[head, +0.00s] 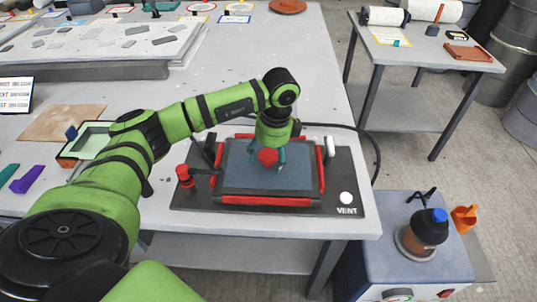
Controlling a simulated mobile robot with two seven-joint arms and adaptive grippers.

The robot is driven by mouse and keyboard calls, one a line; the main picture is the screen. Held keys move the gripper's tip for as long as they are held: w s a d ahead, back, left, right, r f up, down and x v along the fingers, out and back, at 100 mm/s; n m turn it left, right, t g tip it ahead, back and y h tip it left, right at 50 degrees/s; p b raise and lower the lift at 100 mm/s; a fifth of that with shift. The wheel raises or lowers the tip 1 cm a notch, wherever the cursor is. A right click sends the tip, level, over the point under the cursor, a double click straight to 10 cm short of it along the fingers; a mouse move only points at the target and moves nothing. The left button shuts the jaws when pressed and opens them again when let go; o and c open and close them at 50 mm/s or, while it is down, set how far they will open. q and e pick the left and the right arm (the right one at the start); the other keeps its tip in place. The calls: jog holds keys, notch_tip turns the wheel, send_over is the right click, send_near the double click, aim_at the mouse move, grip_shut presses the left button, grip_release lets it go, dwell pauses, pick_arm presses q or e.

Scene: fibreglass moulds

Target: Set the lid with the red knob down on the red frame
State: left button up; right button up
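The lid is a flat blue-grey plate (295,178) with a red knob (267,157) on top. It shows over the red frame (268,200), lying level as far as I can see. Red bars of the frame show at the lid's left, right and front sides. My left gripper (268,154) points down over the lid, its teal fingers on either side of the knob. I cannot tell whether they press on it, or whether the lid rests fully on the frame. The gripper hides the lid's back middle. My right gripper is out of view.
The frame sits on a dark base plate marked VENT, with a white ball knob (346,198) and a red-topped post (184,175). A black hose (372,150) curves behind. A blue cabinet (455,262) stands right.

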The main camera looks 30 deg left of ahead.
aim_at(272, 155)
pick_arm(q)
jog(key=r, duration=0.2)
jog(key=r+b, duration=0.1)
jog(key=r, duration=0.3)
jog(key=shift+w+d+r+b, duration=0.2)
jog(key=shift+d+b, duration=0.15)
jog(key=shift+d, duration=0.05)
jog(key=r, duration=0.5)
jog(key=shift+d+r+p, duration=0.3)
jog(key=shift+r, duration=0.05)
